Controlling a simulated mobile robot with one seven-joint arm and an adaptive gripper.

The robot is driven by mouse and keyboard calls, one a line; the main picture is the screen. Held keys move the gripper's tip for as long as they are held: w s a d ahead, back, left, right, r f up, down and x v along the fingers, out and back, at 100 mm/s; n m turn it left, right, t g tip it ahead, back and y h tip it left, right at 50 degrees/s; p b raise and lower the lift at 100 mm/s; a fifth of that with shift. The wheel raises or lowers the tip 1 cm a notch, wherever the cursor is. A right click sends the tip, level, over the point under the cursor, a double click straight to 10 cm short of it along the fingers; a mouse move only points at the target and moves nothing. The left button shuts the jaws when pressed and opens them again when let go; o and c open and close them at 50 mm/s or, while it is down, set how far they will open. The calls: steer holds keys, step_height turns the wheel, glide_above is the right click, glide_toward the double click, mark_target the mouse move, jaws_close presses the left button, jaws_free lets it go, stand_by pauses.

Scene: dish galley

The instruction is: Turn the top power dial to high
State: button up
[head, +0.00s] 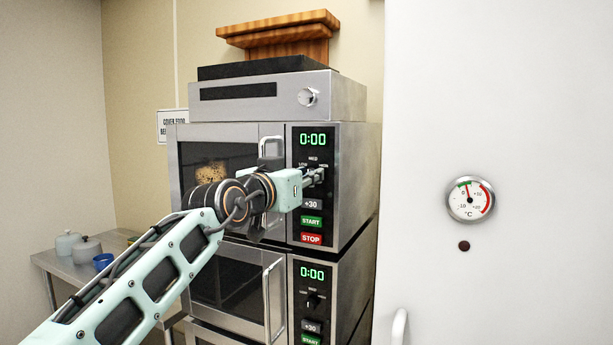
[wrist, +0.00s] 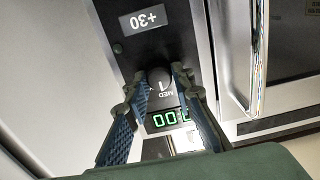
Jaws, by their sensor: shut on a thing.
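The top power dial (wrist: 159,78) is a small dark round knob on the upper oven's black control panel (head: 299,142). In the wrist view, which shows the panel upside down, its white mark points toward the MED label. My gripper (head: 319,176) reaches the panel from the left, and its fingers hide the dial in the head view. In the wrist view the two fingertips sit on either side of the dial, shut on it. The LOW, MED and HIGH labels show above the fingers in the head view.
Below the dial are the +30 button (head: 311,204), green START (head: 311,221) and red STOP (head: 311,239). The upper door handle (head: 270,147) stands out close to my wrist. A second oven below has its own dial (head: 311,300). A white fridge (head: 540,120) stands at right.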

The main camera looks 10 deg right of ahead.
jaws_close()
steer(key=shift+f+m+b, duration=0.15)
steer(key=shift+m+b, duration=0.25)
steer(key=shift+b, duration=0.2)
steer(key=shift+d+m+b, duration=0.1)
steer(key=shift+m+b, duration=3.55)
steer(key=shift+m, duration=1.85)
steer(key=o, duration=0.9)
jaws_free()
steer(key=shift+s, duration=0.1)
steer(key=shift+o, duration=0.2)
